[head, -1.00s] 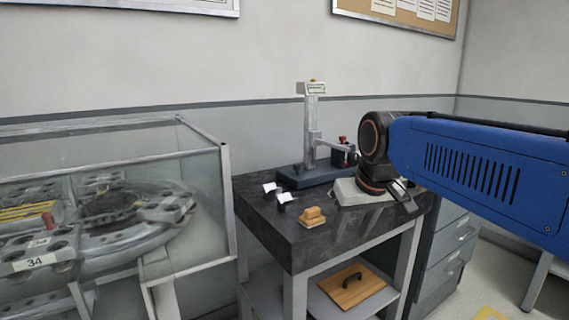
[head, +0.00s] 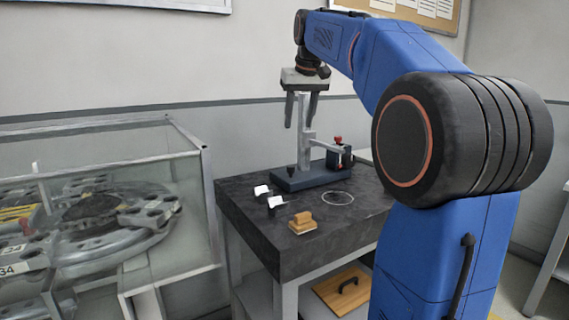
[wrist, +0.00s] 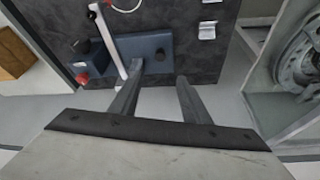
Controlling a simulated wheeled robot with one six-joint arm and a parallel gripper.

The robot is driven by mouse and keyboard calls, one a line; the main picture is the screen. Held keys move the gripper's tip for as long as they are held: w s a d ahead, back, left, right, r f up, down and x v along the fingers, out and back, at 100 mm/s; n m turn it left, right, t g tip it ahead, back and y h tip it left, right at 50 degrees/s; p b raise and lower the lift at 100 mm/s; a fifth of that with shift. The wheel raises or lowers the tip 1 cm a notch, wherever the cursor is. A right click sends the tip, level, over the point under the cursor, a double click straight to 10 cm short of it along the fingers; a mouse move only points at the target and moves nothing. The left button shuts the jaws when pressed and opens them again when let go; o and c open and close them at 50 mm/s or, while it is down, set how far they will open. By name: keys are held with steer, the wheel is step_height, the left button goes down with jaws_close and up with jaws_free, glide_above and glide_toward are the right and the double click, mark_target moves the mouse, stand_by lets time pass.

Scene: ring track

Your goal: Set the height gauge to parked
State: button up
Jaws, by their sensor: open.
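The height gauge stands upright on the dark stone table, with a dark blue base (head: 296,180), a pale column (head: 305,130) and a side arm reaching right to a dark block with a red knob (head: 338,139). In the wrist view its base (wrist: 150,48), pale column and red knob (wrist: 82,78) show from above. My gripper (head: 300,122) points down at the column's upper part, its two fingers spread and empty. The fingers (wrist: 160,75) also show apart in the wrist view. The gauge's top is hidden behind my gripper. I cannot tell whether the fingers touch the column.
On the stone table (head: 250,225) lie two small white-topped pieces (head: 262,190), a wooden block (head: 302,222) and a thin pale ring (head: 338,198). A glass case (head: 190,200) stands left. A handled board (head: 342,289) lies on the shelf below.

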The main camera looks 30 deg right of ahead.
mark_target(291, 166)
steer(key=x, duration=1.7)
steer(key=shift+w+f, duration=0.1)
steer(key=shift+w, duration=0.05)
